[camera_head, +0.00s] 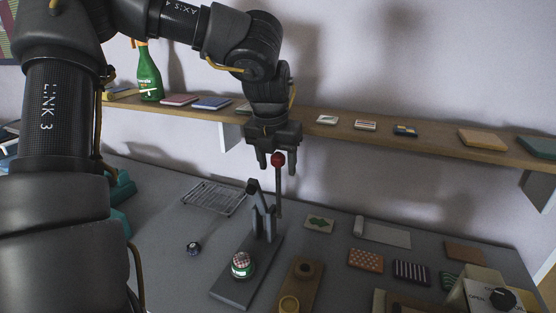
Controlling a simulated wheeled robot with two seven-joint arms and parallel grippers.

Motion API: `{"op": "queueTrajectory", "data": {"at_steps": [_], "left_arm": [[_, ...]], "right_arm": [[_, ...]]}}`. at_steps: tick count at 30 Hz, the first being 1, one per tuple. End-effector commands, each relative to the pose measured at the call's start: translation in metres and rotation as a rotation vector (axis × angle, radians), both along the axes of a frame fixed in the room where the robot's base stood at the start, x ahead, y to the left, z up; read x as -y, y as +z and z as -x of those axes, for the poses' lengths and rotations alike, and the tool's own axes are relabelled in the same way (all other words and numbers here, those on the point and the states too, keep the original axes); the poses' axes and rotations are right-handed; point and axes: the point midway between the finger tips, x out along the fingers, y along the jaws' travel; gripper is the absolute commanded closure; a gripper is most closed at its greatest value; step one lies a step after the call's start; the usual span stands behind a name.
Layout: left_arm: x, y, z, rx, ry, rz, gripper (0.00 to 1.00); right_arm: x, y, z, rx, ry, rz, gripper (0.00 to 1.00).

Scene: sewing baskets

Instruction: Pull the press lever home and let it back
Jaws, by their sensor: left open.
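The press (263,222) stands on a grey base plate on the table, in the middle of the head view. Its lever (279,195) is a thin rod standing nearly upright, with a red ball knob (278,159) on top. A small round piece with a red-checked top and a green side (241,264) sits on the front of the base plate. My left gripper (277,167) points down, with its fingers apart on either side of the red knob in the picture. I cannot tell whether they touch it. My right gripper is not in view.
A wooden shelf (420,140) runs along the wall behind, with a green spray bottle (149,75) and flat packets. A wire rack (214,197) lies left of the press. A wooden block with round fittings (301,275) and several fabric pieces lie to its right.

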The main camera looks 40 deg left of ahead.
Motion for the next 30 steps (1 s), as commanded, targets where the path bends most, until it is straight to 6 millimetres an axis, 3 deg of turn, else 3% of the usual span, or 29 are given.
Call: {"op": "queueTrajectory", "data": {"at_steps": [19, 30], "left_arm": [[0.005, 0.064, 0.014, 0.0, 0.0, 0.0, 0.45], [0.006, 0.067, 0.016, 0.0, 0.0, 0.0, 0.45]], "right_arm": [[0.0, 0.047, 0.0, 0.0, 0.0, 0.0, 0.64], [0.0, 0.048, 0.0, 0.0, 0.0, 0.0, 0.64]]}}
